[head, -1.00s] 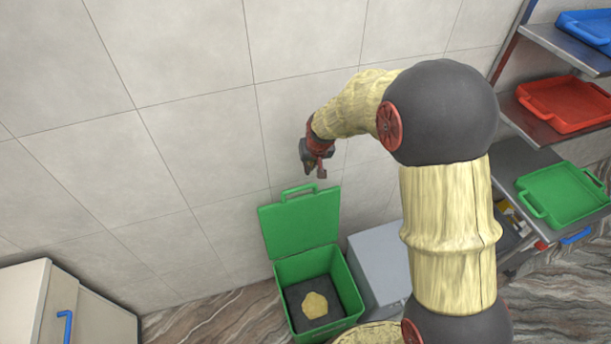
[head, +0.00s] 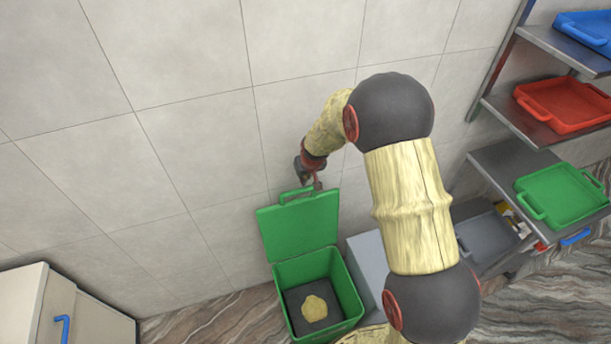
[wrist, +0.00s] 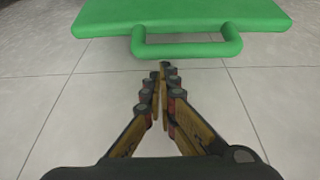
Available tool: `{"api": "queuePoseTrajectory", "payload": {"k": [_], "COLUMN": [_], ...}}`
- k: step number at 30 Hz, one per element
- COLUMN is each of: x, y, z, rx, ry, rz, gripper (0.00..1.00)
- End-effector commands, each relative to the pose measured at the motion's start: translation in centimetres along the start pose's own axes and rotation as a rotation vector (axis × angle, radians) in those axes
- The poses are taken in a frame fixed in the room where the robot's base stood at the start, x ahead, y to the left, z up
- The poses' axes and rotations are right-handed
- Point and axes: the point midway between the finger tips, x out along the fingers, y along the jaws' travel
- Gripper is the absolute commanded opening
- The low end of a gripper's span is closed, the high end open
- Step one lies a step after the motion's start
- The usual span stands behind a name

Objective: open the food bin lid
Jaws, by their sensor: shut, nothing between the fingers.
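The green food bin (head: 349,293) stands on the floor by the tiled wall. Its lid (head: 298,228) is raised upright, hinged at the back, and the bin's mouth is uncovered. The lid's handle (head: 298,192) is at the lid's top edge. A pale yellow lump (head: 314,308) lies on the dark inside of the bin. My gripper (head: 311,184) is close by the handle, near its right end; I cannot tell if they touch in the head view. In the wrist view my gripper (wrist: 162,72) is shut and empty, its tips just short of the handle (wrist: 186,50) and lid (wrist: 180,14).
A grey box (head: 368,262) stands right of the bin. Shelves on the right hold a blue tray (head: 588,28), a red tray (head: 563,104) and a green tray (head: 562,193). A pale cabinet (head: 40,305) stands at lower left.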

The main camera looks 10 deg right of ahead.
Motion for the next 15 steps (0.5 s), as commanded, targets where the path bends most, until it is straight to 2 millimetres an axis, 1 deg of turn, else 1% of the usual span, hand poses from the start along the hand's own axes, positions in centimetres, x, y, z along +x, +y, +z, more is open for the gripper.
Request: {"api": "queuePoseTrajectory", "payload": {"k": [11, 15], "x": [0.09, -0.50], "y": [-0.01, -0.01], "z": [0.02, 0.88], "rx": [0.000, 0.001], "ry": [0.000, 0.001], "rz": [0.000, 0.000], "gripper": [0.00, 0.00]}}
